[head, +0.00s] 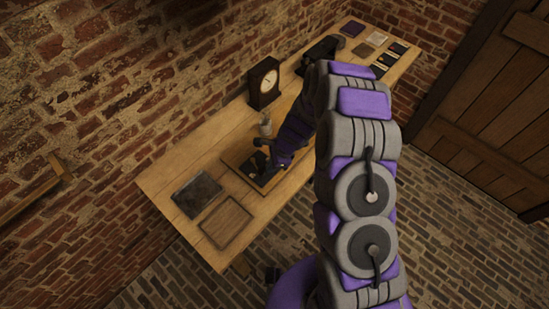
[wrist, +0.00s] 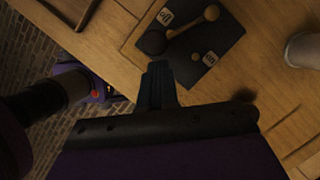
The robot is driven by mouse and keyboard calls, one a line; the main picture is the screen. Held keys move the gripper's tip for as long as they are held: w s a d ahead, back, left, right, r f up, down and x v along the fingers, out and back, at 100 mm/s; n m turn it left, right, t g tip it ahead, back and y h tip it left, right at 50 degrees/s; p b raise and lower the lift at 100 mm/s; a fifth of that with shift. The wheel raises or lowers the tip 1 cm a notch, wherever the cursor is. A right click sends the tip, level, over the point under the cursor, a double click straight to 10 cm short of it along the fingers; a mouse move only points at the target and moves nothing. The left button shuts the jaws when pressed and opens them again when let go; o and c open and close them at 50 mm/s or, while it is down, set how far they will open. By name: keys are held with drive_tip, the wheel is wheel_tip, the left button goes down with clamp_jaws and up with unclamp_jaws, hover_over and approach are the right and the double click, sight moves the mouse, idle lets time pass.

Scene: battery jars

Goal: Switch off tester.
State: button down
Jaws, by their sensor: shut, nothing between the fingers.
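The tester appears to be a dark plate (wrist: 222,40) on a wooden board in the wrist view. In the head view the dark plate (head: 255,167) lies by my gripper (head: 266,158), partly hidden.
A pale jar (wrist: 304,50) stands right of the plate. In the head view, a clock (head: 264,82) stands behind on the wooden table (head: 160,180). A dark tray (head: 196,194) and a wooden tray (head: 227,222) lie at the left end. Several small items lie at the far end.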

drive_tip(key=shift+s+a+m+p, duration=0.3)
drive_tip(key=shift+s+a+m, duration=0.2)
drive_tip(key=shift+m, duration=0.3)
drive_tip(key=shift+t, duration=0.3)
drive_tip(key=shift+d, duration=0.1)
drive_tip(key=shift+d, duration=0.4)
drive_tip(key=d, duration=0.1)
drive_tip(key=d+p, duration=0.1)
drive_tip(key=d, duration=0.1)
drive_tip(key=shift+w+r, duration=0.1)
drive_tip(key=shift+w, duration=0.2)
drive_tip(key=v, duration=1)
drive_tip(key=shift+d+p, duration=0.35)
drive_tip(key=shift+p, duration=0.05)
drive_tip(key=shift+w+a, duration=0.1)
